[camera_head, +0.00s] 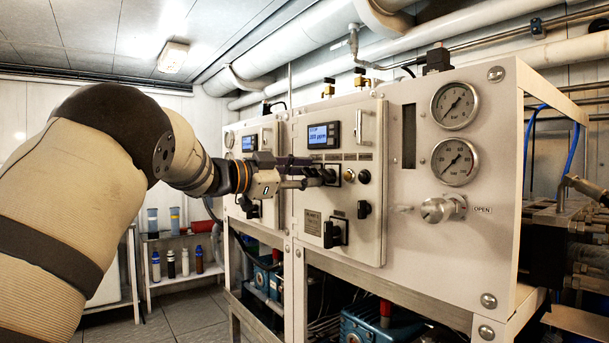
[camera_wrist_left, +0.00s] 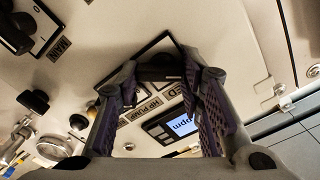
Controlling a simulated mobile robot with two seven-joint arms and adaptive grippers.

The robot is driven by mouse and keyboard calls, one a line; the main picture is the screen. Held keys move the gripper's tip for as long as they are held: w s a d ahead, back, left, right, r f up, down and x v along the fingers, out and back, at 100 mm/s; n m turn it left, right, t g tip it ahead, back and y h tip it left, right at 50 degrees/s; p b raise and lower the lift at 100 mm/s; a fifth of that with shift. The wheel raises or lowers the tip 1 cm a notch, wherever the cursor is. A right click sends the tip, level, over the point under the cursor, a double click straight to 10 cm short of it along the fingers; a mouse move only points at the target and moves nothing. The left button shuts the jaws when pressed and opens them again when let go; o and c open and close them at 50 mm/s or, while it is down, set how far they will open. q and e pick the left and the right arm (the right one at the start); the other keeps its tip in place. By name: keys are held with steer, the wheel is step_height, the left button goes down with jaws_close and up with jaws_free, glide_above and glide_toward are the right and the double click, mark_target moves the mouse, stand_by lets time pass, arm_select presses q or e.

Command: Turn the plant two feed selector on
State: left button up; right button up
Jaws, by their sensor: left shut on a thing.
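The feed selector (camera_head: 330,176) is a black knob on the nearer white control panel (camera_head: 360,229), just below its small blue-lit display (camera_head: 323,135). My left gripper (camera_head: 320,177) reaches in from the left and is shut on this knob. In the left wrist view, the dark knob (camera_wrist_left: 158,73) sits between my left gripper's fingertips (camera_wrist_left: 162,68), on a dark-edged square plate. A label ending in "ED" shows beside it, partly covered by a finger. The gripper hides most of the knob, so its turned position is hard to tell. My right gripper is not in view.
A black main switch (camera_head: 334,233) sits lower on the same panel, with a smaller black knob (camera_head: 363,209) beside it. Two round gauges (camera_head: 455,161) and a silver valve knob (camera_head: 438,209) are to the right. A similar panel (camera_head: 243,170) stands farther left.

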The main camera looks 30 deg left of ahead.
arm_select(q)
steer(key=m, duration=0.5)
steer(key=shift+f, duration=0.15)
steer(key=m, duration=0.5)
steer(key=shift+a+m, duration=0.1)
steer(key=shift+m, duration=0.2)
stand_by(0.4)
steer(key=o, duration=1.2)
steer(key=shift+c, duration=0.2)
steer(key=v, duration=1.2)
steer(key=shift+f, duration=0.1)
